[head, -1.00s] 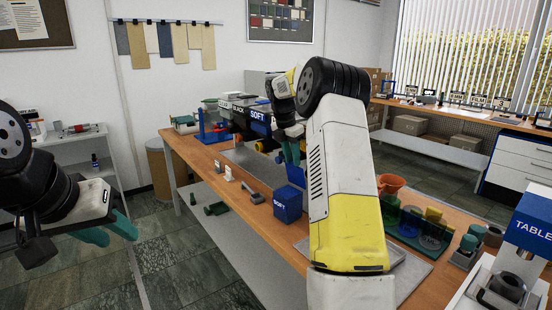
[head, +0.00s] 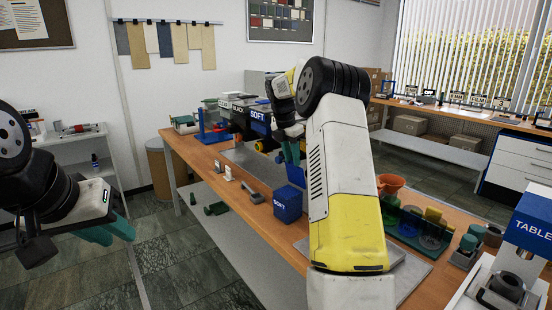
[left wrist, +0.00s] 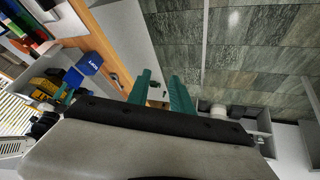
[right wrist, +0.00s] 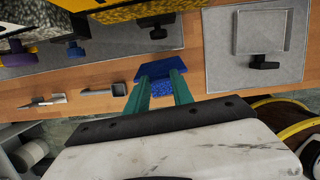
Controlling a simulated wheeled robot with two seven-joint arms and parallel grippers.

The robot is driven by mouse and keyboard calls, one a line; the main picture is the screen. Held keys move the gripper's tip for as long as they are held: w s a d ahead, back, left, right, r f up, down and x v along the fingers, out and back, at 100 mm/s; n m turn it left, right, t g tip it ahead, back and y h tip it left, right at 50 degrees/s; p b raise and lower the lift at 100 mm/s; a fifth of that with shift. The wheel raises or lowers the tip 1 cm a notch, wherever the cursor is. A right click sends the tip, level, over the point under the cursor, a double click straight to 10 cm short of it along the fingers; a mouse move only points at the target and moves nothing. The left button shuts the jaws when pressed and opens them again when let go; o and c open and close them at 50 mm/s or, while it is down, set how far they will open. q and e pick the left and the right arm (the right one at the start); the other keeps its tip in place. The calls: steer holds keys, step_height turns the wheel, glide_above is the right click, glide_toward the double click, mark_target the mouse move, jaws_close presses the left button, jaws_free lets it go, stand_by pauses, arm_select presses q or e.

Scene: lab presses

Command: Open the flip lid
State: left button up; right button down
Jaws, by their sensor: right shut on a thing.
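The blue box (head: 288,205) marked SOFT stands near the front edge of the table. Its blue flip lid (head: 316,178) stands raised at the back, partly hidden by my right arm. In the right wrist view the flip lid (right wrist: 160,68) lies beyond the box's speckled blue inside (right wrist: 161,87). My right gripper (head: 291,153) is over the box, with green fingertips at the lid; it appears shut on it, though the contact is partly hidden. My left gripper (head: 118,234) is open and empty, away from the table at left; its fingers also show in the left wrist view (left wrist: 162,82).
Presses (head: 235,112) stand behind. An orange funnel (head: 390,184) and a green rack (head: 420,236) stand right of my arm.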

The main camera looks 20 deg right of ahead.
arm_select(q)
steer(key=shift+w+d+r, duration=0.1)
steer(key=shift+w+d, duration=0.1)
steer(key=c, duration=0.3)
steer(key=w+d+n+h, duration=0.1)
steer(key=w+d, duration=0.1)
steer(key=w+d+r+n, duration=0.1)
steer(key=w+d+n, duration=0.1)
steer(key=w+d, duration=0.1)
steer(key=w+d+r+n+h, duration=0.1)
steer(key=w+d, duration=0.1)
steer(key=shift+w+d+n+g+h, duration=0.15)
steer(key=shift+w+n+g+h, duration=0.15)
steer(key=shift+n+g, duration=0.1)
jaws_close()
steer(key=n+h, duration=0.6)
steer(key=n, duration=1.3)
glide_toward(292, 165)
step_height(292, 165, down, 4)
steer(key=d, duration=0.1)
steer(key=shift+g, duration=0.3)
steer(key=shift+w+d+r, duration=0.2)
steer(key=shift+w+d, duration=0.2)
steer(key=shift+d, duration=0.2)
steer(key=shift+w+d+r, duration=0.2)
steer(key=shift+w+d, duration=0.15)
steer(key=shift+d, duration=0.25)
steer(key=shift+w+d+r, duration=0.2)
steer(key=shift+w+d, duration=0.2)
steer(key=shift+d, duration=0.2)
